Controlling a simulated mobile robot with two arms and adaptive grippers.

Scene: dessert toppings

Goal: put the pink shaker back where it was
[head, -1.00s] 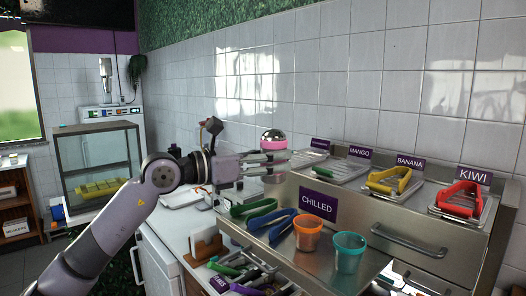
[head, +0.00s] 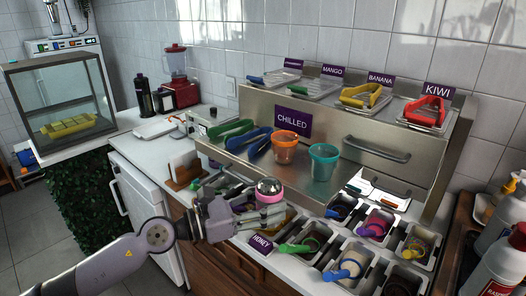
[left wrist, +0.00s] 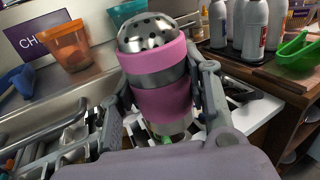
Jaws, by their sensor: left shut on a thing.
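The pink shaker (head: 269,190) has a perforated metal dome top and pink bands. It also shows large and upright in the left wrist view (left wrist: 160,101). My left gripper (head: 262,205) is shut on the shaker, with one finger on each side of it in the left wrist view. It holds the shaker above the topping bins, near the honey label (head: 262,244). The shaker's lower end is partly hidden by the gripper. My right gripper is not in view.
Topping bins with colored scoops fill the counter to the right. Bottles (head: 497,262) stand at far right.

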